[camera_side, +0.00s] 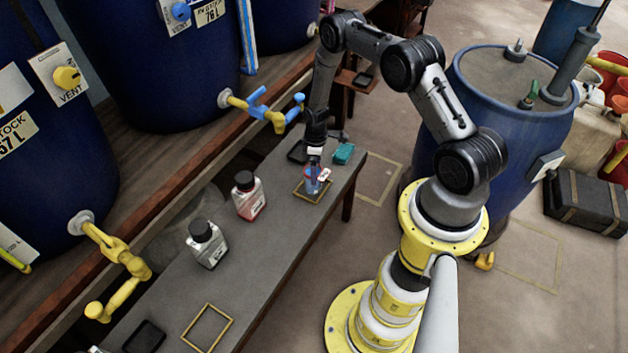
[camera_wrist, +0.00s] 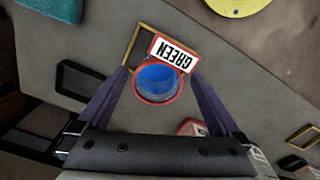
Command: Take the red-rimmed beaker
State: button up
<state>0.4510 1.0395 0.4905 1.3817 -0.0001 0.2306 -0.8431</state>
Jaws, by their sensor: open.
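The red-rimmed beaker (camera_wrist: 158,82) holds blue liquid and stands by a yellow square outline (camera_wrist: 137,40) on the grey bench. A white tag reading GREEN (camera_wrist: 173,52) is at its side. In the side view the beaker (camera_side: 312,183) is upright within the yellow outline (camera_side: 300,192), near the bench's far end. My gripper (camera_wrist: 160,85) is open, with one finger on each side of the beaker; I cannot tell whether either finger touches it. In the side view my gripper (camera_side: 314,158) points down over the beaker, and its fingers are hard to make out.
A teal block (camera_side: 344,153) lies right of the beaker. A red-labelled bottle (camera_side: 249,196) and a black-capped bottle (camera_side: 207,244) stand nearer on the bench. A blue-handled tap (camera_side: 268,109) juts from a vat behind. An empty yellow outline (camera_side: 207,327) lies at the near end.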

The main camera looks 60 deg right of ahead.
jog(key=shift+w+f, duration=0.2)
jog(key=shift+f, duration=1.1)
jog(key=shift+w+f, duration=0.15)
jog(key=shift+f, duration=1.15)
jog(key=c, duration=1.5)
jog(key=shift+r, duration=0.15)
